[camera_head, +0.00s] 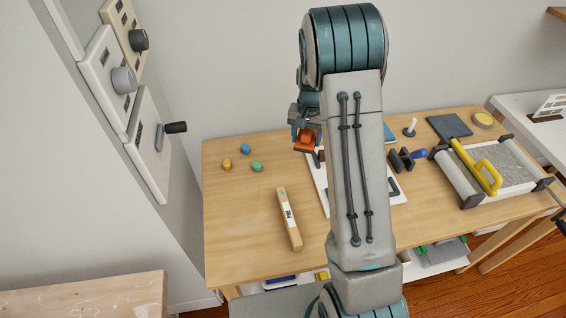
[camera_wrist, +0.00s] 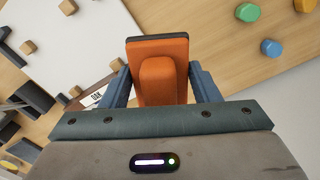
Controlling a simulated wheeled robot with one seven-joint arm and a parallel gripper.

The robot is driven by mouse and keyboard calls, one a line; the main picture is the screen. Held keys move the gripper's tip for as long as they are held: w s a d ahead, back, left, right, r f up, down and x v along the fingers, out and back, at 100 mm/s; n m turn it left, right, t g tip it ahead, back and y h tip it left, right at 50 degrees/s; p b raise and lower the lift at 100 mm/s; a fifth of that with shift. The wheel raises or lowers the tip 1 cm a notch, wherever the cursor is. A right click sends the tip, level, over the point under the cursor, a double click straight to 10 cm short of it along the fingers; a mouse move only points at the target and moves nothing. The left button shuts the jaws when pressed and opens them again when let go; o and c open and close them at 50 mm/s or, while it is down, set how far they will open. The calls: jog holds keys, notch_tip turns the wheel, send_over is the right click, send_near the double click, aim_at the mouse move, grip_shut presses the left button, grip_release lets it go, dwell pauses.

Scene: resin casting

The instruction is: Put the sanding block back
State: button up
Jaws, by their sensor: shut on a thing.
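The sanding block (camera_head: 307,140) is orange with a raised grip and a dark edge. My gripper (camera_head: 305,130) is shut on it and holds it over the left edge of the white board on the wooden table. In the wrist view the sanding block (camera_wrist: 158,52) sits between the two blue fingers of my gripper (camera_wrist: 160,85), one on each side. My arm hides much of the white board (camera_head: 318,190) in the head view. I cannot tell the block's exact height above the table.
Blue, green and orange pieces (camera_head: 257,166) lie on the table's left. A wooden bar (camera_head: 289,218) lies nearer. Small wooden blocks (camera_wrist: 68,7) show on the white board.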

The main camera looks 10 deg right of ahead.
jog(key=w+d+m+b, duration=0.1)
jog(key=w+d+f+m+b, duration=0.1)
jog(key=b, duration=0.1)
jog(key=w+d+m+b, duration=0.1)
jog(key=shift+w+d+f+b, duration=0.15)
jog(key=shift+d+f+b, duration=0.25)
jog(key=shift+w+d+m+b, duration=0.35)
jog(key=shift+d+m+b, duration=0.05)
jog(key=shift+d+b, duration=0.1)
jog(key=p, duration=0.2)
send_over(282, 155)
notch_tip(282, 155, down, 6)
jog(key=shift+f, duration=2.3)
jog(key=shift+f, duration=0.25)
jog(key=o, duration=1)
jog(key=shift+r, duration=0.1)
jog(key=shift+r, duration=0.1)
